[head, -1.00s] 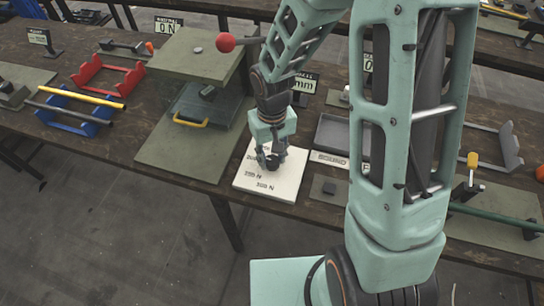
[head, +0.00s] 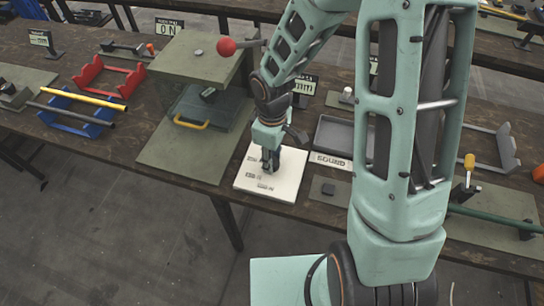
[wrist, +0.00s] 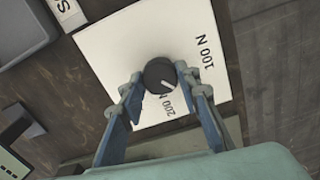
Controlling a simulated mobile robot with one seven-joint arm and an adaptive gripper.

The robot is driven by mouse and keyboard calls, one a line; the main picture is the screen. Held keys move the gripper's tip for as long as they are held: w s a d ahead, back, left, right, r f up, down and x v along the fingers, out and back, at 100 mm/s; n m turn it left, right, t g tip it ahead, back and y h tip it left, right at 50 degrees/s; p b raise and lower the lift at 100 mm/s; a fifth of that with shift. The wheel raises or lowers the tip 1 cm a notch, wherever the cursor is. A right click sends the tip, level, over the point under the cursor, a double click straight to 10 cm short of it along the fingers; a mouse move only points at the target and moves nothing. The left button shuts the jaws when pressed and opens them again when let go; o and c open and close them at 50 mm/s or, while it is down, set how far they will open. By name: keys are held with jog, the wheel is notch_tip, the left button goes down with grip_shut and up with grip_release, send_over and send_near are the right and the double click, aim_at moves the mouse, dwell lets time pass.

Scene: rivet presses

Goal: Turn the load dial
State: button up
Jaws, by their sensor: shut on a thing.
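The load dial (wrist: 160,75) is a round black knob with a white pointer line, on a white plate (wrist: 115,45) printed with newton values. In the wrist view the line points toward the lower right, near the partly covered 200 N print; 100 N reads clearly at the right. My gripper (wrist: 158,82) is shut on the dial, one fingertip on each side of it. In the head view my gripper (head: 270,162) points down over the white plate (head: 288,185) and hides most of the dial.
Left of the plate stands a green press with a red ball lever (head: 226,46) and a yellow-handled drawer (head: 190,124). A grey tray (head: 322,143) with a SOUND label (head: 330,160) sits to the right. Red and blue racks stand further left.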

dwell(0.4)
jog(key=o, duration=1.2)
jog(key=shift+c, duration=0.2)
notch_tip(320, 180, up, 12)
